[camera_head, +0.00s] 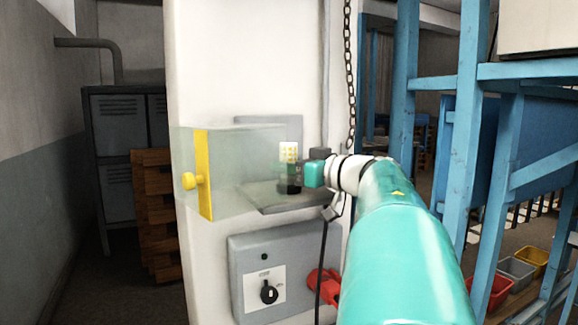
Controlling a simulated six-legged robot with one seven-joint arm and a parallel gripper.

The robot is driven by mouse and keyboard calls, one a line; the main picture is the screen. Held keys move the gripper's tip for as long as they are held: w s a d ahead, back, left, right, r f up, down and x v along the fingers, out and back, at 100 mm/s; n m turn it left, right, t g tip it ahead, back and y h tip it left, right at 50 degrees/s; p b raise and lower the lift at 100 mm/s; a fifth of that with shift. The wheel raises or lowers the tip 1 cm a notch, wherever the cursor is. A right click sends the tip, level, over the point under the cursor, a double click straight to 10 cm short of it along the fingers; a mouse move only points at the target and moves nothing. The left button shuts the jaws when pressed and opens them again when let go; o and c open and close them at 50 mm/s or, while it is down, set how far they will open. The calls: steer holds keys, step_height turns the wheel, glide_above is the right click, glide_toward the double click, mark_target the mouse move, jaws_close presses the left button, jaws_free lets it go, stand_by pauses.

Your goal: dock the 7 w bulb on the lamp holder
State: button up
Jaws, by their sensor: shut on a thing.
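The bulb (288,152), a small pale cylinder with yellow dots, stands upright near the middle of the head view, in front of a grey plate. My gripper (296,174) reaches in from the right and is shut on its lower part. A dark piece (289,187) shows directly below the bulb, above the grey shelf (285,203); it may be the lamp holder or the bulb's base. I cannot tell whether the bulb touches a holder. The fingers hide part of the bulb's lower end.
A grey switch box (245,250) with a black rotary knob is below, beside a red part (325,285). A chain (349,70) and black cable hang close to my arm.

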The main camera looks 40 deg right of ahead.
steer(key=shift+f, duration=0.65)
stand_by(0.5)
steer(key=o, duration=0.7)
steer(key=s+d, duration=0.2)
steer(key=s, duration=0.8)
steer(key=shift+s, duration=0.4)
stand_by(0.5)
